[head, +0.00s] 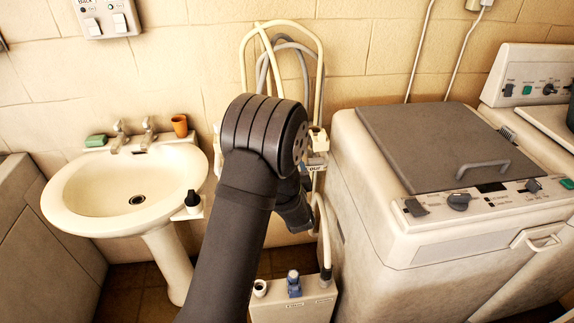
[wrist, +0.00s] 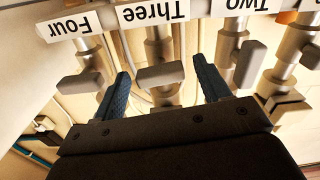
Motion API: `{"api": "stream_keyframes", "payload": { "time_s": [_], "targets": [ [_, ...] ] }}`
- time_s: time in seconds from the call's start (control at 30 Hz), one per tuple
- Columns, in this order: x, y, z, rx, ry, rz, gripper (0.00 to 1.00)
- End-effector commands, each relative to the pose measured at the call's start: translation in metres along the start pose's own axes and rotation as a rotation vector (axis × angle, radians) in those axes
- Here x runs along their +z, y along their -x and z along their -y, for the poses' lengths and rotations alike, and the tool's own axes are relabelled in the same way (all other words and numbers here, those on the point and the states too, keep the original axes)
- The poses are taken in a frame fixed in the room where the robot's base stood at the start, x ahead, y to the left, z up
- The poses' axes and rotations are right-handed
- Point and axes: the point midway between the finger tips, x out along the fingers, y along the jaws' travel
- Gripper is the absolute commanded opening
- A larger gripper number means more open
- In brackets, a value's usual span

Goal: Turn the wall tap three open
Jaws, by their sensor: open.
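In the wrist view, wall tap three (wrist: 160,76) is a grey tap with a flat bar handle lying crosswise under an upside-down "Three" label (wrist: 153,13). My gripper (wrist: 161,68) is open, with one blue finger on each side of that handle. Gaps show between the handle and both fingers; I cannot tell how deep it sits between them. Tap four (wrist: 82,80) is just left of the left finger, and tap two (wrist: 244,62) is just right of the right finger. In the head view, my arm hides the gripper and most of the taps.
A washing machine (head: 350,190) stands close on the right. Hoses (head: 316,70) hang on the wall behind my arm. A pale box (head: 290,308) is below.

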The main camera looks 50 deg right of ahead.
Motion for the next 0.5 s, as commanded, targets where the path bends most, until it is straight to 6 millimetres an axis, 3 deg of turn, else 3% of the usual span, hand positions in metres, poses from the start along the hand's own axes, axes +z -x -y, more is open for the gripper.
{"api": "stream_keyframes", "payload": {
  "time_s": [0.13,0.43,0.5],
  "targets": [
    [0.0005,-0.0109,0.0004,0.000,0.000,0.001,0.69],
    [0.0002,-0.0131,0.0001,0.000,0.000,0.001,0.69],
    [0.0002,-0.0131,0.0001,0.000,0.000,0.001,0.57]
  ]
}}
